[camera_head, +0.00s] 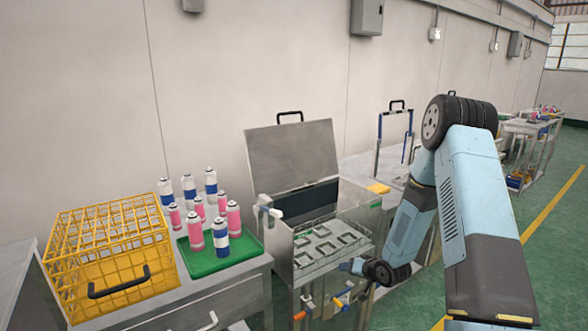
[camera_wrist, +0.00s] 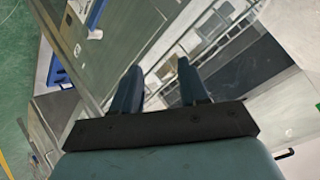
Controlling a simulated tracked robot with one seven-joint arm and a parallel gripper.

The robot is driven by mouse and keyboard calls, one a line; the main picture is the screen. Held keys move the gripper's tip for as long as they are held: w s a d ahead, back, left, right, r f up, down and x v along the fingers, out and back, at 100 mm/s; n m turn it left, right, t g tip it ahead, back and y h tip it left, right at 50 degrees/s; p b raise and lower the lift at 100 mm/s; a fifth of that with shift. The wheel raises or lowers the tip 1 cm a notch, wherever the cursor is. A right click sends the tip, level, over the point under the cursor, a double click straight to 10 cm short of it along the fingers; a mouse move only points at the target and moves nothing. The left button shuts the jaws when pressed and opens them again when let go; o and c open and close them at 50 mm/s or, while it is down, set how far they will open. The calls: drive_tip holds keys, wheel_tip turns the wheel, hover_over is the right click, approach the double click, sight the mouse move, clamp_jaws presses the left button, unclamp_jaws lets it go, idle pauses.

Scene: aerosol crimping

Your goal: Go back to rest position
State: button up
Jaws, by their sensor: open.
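My gripper (camera_wrist: 158,88) shows in the wrist view with its two dark blue fingers apart and nothing between them. In the head view my light blue arm reaches in from the right, and its end hangs in front of the crimping machine (camera_head: 292,155). The fingertips are small and hard to make out there. The machine's lid is raised, and its tray of square recesses (camera_head: 325,246) is exposed. The gripper appears close to the tray's right front side; I cannot tell whether it touches anything.
A yellow wire crate (camera_head: 105,245) and a green tray (camera_head: 207,264) with several pink and blue-white cans stand on the left table. Valves with orange and blue handles hang below the machine. A wall runs behind. Green floor (camera_head: 545,240) lies open at right.

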drive_tip(key=s+d+r+h, duration=0.2)
drive_tip(key=s+r, duration=0.1)
drive_tip(key=r, duration=0.7)
drive_tip(key=s+d+r+n+g+h, duration=0.1)
drive_tip(key=s+d+r+h, duration=0.15)
drive_tip(key=r, duration=0.65)
drive_tip(key=s+d+r+h, duration=0.2)
drive_tip(key=s+r, duration=0.2)
drive_tip(key=r, duration=0.6)
drive_tip(key=s+a+r+g, duration=0.1)
drive_tip(key=s+r, duration=0.3)
drive_tip(key=s, duration=0.5)
drive_tip(key=s+r, duration=0.5)
drive_tip(key=s, duration=0.5)
drive_tip(key=s+a+r+g, duration=0.1)
drive_tip(key=s+r, duration=0.3)
drive_tip(key=s, duration=0.5)
drive_tip(key=shift+s+a+r+g+y, duration=0.25)
drive_tip(key=shift+s+a+g+y, duration=0.1)
drive_tip(key=shift+y, duration=0.1)
